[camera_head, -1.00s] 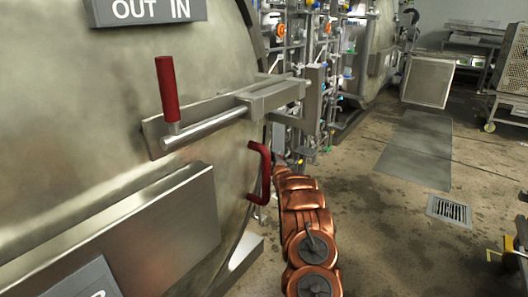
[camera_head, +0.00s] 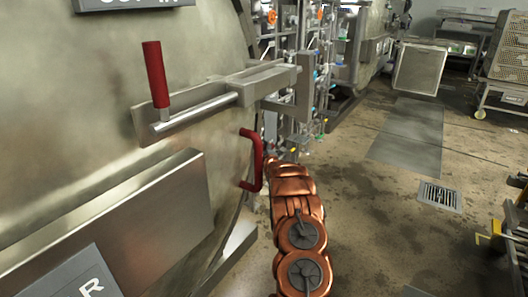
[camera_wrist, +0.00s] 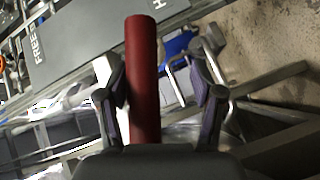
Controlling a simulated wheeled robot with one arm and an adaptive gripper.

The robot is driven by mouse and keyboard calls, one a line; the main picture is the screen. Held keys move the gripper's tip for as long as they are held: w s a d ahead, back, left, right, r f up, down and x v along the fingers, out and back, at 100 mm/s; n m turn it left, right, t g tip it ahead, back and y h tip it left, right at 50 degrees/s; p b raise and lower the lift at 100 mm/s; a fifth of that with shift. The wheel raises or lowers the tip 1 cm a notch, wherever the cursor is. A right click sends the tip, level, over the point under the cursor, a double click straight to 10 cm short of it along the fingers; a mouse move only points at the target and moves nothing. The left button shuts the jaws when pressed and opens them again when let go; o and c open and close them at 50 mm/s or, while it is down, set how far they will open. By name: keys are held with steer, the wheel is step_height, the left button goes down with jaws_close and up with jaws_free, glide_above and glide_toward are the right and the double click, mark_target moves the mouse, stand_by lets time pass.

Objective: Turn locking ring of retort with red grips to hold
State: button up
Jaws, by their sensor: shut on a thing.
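The big steel retort door (camera_head: 95,100) fills the left of the head view. An upright red grip (camera_head: 155,75) stands on its steel lever bar, and a red bracket-shaped handle (camera_head: 257,162) sits near the door's right edge. In the wrist view, a red cylindrical grip (camera_wrist: 143,75) runs between the dark fingers of my gripper (camera_wrist: 163,88). My gripper is shut on this grip, though the right finger looks apart from it in the picture. A grey sign (camera_wrist: 95,45) lettered "FREE" and "H" lies behind it. My gripper is hidden in the head view.
Pipes and valves (camera_head: 295,60) crowd the space beyond the door. Open concrete floor (camera_head: 375,220) lies to the right, with a drain grate (camera_head: 439,196). A wheeled rack (camera_head: 508,60) and yellow-marked equipment (camera_head: 497,238) stand at the right.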

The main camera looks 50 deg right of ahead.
steer(key=shift+s+f, duration=0.3)
steer(key=shift+s, duration=0.05)
steer(key=shift+s+a+r, duration=0.25)
steer(key=shift+s, duration=0.1)
steer(key=v, duration=1)
steer(key=shift+a, duration=0.35)
steer(key=shift+s+r, duration=0.1)
steer(key=shift+s, duration=0.05)
